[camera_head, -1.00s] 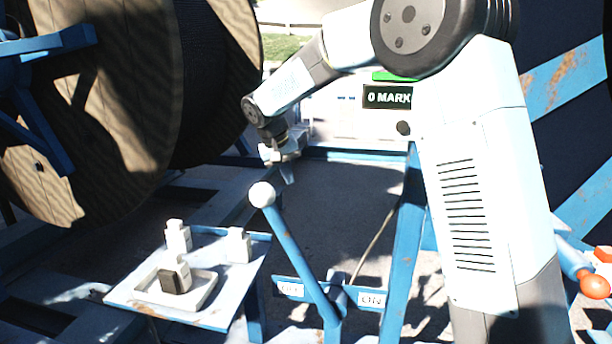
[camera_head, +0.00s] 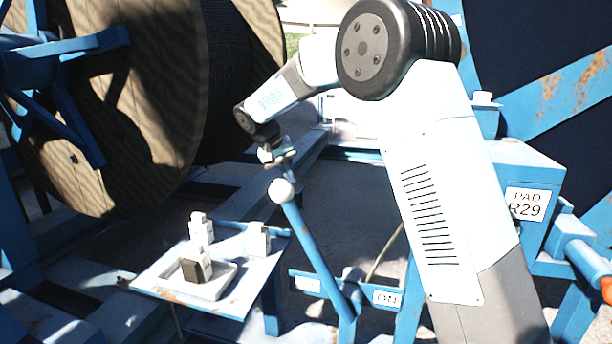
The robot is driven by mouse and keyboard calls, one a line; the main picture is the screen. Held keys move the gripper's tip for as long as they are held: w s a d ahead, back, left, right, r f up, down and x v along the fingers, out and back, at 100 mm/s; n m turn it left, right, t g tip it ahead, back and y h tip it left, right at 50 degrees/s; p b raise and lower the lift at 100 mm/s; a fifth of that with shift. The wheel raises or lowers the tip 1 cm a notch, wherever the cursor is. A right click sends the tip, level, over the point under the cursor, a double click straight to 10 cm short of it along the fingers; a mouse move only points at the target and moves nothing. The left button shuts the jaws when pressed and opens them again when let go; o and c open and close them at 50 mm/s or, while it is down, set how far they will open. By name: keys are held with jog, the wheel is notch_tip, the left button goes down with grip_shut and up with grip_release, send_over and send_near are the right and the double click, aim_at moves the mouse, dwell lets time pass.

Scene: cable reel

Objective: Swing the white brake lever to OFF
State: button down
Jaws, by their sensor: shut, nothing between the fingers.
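The brake lever is a blue rod (camera_head: 312,240) with a white ball knob (camera_head: 281,190) on top. It leans to the left, its knob over the side of the left-hand plate (camera_head: 306,284), whose lettering is too faint to read now. The ON plate (camera_head: 387,298) is to the right of the lever's foot. My gripper (camera_head: 281,168) is shut and empty, fingers pointing down, right at the top of the knob. I cannot tell whether the fingers touch the knob or only overlap it in the view.
A blue-edged tray table (camera_head: 150,284) with several pale blocks stands left of the lever; one has a dark face. A large wooden cable reel (camera_head: 150,120) fills the upper left. A blue box with a PAD R29 sign (camera_head: 527,204) is at the right.

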jog(key=shift+s+a+f+y, duration=0.1)
jog(key=shift+a+f+y, duration=0.05)
jog(key=shift+a, duration=0.4)
jog(key=shift+a+f+y, duration=0.1)
jog(key=shift+a+y, duration=0.05)
jog(key=shift+a, duration=0.4)
jog(key=shift+d+r, duration=0.3)
jog(key=shift+d, duration=0.15)
notch_tip(320, 180, up, 12)
jog(key=s+d, duration=0.1)
jog(key=s, duration=0.1)
jog(key=shift+f, duration=0.2)
jog(key=shift+d, duration=0.1)
